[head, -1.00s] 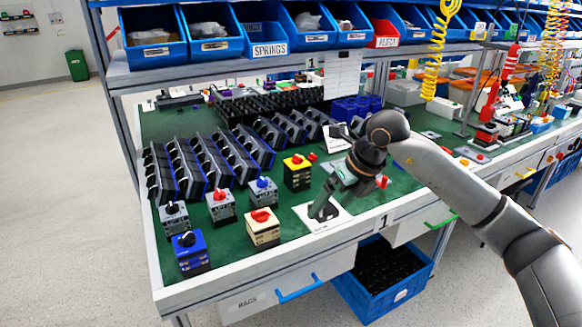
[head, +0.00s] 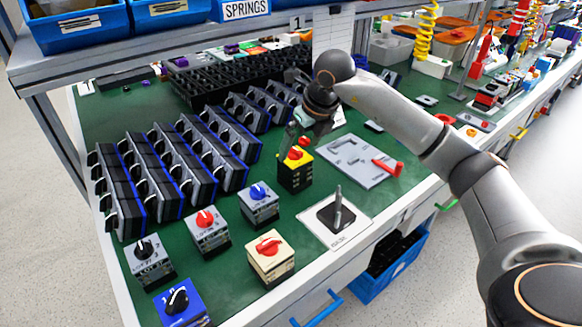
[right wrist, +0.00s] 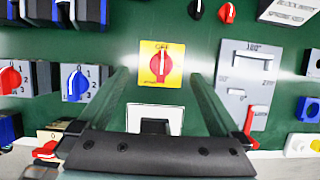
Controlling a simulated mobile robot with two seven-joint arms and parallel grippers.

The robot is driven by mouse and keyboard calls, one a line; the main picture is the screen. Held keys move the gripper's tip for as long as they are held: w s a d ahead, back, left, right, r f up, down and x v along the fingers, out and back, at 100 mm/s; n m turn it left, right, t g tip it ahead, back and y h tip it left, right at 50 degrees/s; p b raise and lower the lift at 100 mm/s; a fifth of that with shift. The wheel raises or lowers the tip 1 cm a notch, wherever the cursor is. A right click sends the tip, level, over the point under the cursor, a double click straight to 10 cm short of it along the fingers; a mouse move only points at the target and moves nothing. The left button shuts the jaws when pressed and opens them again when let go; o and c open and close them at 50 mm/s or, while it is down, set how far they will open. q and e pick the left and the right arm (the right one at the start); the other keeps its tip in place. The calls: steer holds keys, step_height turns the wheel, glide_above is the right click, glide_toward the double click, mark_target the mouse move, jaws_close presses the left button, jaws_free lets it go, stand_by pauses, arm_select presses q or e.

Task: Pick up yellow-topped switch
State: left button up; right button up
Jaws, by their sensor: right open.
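The yellow-topped switch (head: 296,170) has a black body and a red knob, and stands upright on the green table. My right gripper (head: 293,142) is directly above it. In the right wrist view, the yellow top (right wrist: 161,64) with its red-and-white knob lies between the two open fingers of my right gripper (right wrist: 160,80). The fingers look apart from the switch, and nothing is held. The exact height of the fingertips above the switch is hard to tell. My left gripper is not in view.
A white-grey plate with a red lever (head: 365,163) is to the right of the switch. A black square with a metal lever (head: 336,214) is in front. Several other switches, including a cream one (head: 270,258), stand nearer. Rows of black racks (head: 165,170) fill the left.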

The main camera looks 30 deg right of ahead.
mark_target(298, 152)
steer(key=x, duration=0.3)
steer(key=shift+s, duration=0.1)
steer(key=shift+b+x, duration=0.45)
steer(key=shift+x, duration=2.8)
steer(key=shift+d, duration=0.1)
steer(key=shift+c, duration=0.2)
steer(key=shift+r, duration=0.1)
steer(key=c, duration=1.5)
steer(key=shift+o, duration=0.2)
